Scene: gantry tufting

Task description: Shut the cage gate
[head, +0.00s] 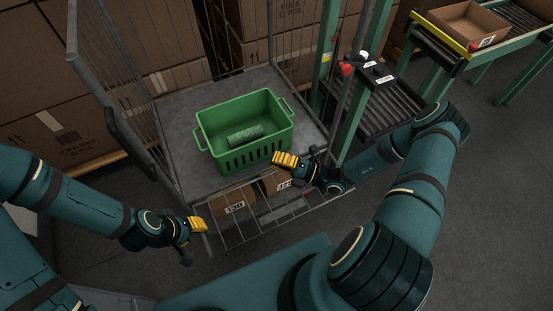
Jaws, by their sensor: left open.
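A wire cage (180,108) with a grey deck stands in the centre of the head view. My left gripper (198,225) is open and empty beside the panel's left end. My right gripper (286,160) is just off the crate's near right corner, above the deck edge; whether it touches the crate or is open is unclear.
Cartons with printed labels (238,207) show behind the panel's bars. Stacked cardboard boxes (60,128) stand left and behind. A green post (352,112) and a roller conveyor (385,105) stand right of the cage. An open carton (468,24) sits farther right. Floor at right is clear.

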